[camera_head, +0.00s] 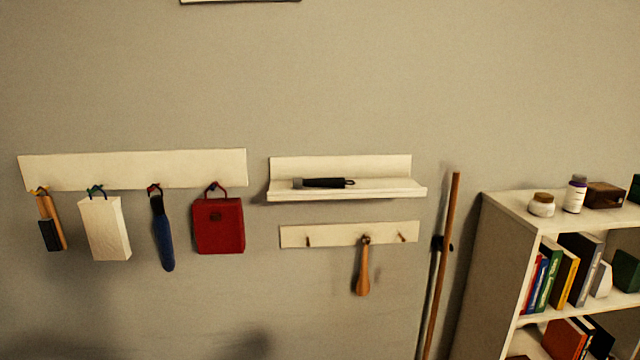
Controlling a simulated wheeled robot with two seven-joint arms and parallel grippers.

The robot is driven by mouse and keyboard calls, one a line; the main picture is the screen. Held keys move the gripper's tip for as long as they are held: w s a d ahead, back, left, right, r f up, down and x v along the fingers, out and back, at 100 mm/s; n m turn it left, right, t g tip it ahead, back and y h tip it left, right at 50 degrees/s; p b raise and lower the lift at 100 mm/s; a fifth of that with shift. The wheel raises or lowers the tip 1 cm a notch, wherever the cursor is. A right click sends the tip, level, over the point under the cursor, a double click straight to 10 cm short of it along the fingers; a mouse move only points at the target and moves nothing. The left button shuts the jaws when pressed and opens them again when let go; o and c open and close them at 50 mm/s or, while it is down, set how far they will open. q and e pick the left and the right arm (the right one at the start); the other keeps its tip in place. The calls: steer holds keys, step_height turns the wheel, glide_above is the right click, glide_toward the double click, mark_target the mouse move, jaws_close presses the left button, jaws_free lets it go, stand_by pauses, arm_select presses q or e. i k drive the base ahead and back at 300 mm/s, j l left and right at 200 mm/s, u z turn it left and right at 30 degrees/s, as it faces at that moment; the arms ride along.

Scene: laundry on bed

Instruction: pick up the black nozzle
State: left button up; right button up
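A dark, slim object (324,183) with a lighter grey left end and a small loop at its right end lies lengthwise on the white wall shelf (390,190). It is the closest match to the black nozzle, but I cannot tell for sure at this size. Neither of my grippers is in view.
A hook rail (130,165) holds a brush, white bag (105,228), blue item (163,235) and red bag (219,227). Below the shelf, a wooden utensil (363,270) hangs from a peg rail (330,233). A pole (443,220) and bookcase (505,203) stand right.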

mark_target(298, 182)
steer(key=i+j+z, duration=0.1)
steer(key=i+j, duration=0.85)
